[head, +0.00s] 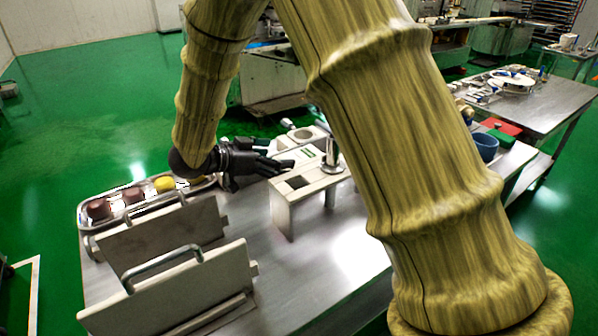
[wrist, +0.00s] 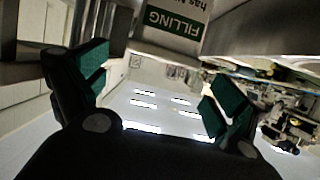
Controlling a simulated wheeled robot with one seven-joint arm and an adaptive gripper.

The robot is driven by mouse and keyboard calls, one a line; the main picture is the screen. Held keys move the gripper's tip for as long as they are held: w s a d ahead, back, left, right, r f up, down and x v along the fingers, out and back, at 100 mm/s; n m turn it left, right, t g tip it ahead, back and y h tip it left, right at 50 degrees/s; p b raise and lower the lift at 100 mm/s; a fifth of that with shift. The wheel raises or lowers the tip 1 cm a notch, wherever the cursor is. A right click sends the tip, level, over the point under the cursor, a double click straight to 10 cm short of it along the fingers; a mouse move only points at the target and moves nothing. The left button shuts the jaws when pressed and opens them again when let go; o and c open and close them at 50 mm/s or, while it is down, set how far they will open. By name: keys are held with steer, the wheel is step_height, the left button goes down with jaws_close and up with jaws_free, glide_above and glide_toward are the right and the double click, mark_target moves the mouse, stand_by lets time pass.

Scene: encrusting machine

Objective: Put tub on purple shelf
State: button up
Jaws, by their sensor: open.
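A blue round container (head: 484,147), which may be the tub, stands on the right part of the bench, partly behind my arm. I cannot make out a purple shelf in either view. My gripper (head: 278,165) is over the bench's far left side, beside a light metal stand and well to the left of the blue container. In the wrist view, my gripper (wrist: 157,78) has its green-padded fingers spread, with nothing between them.
The metal stand (head: 283,205) has cut-outs and an upright metal cylinder (head: 332,153). Two handled upright panels (head: 190,285) fill the front left. A tray (head: 86,218) holds coloured items. Another steel table (head: 545,105) stands behind right. Bare bench lies right of the panels.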

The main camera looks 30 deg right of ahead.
mark_target(297, 158)
steer(key=shift+x, duration=3.25)
steer(key=c, duration=2.1)
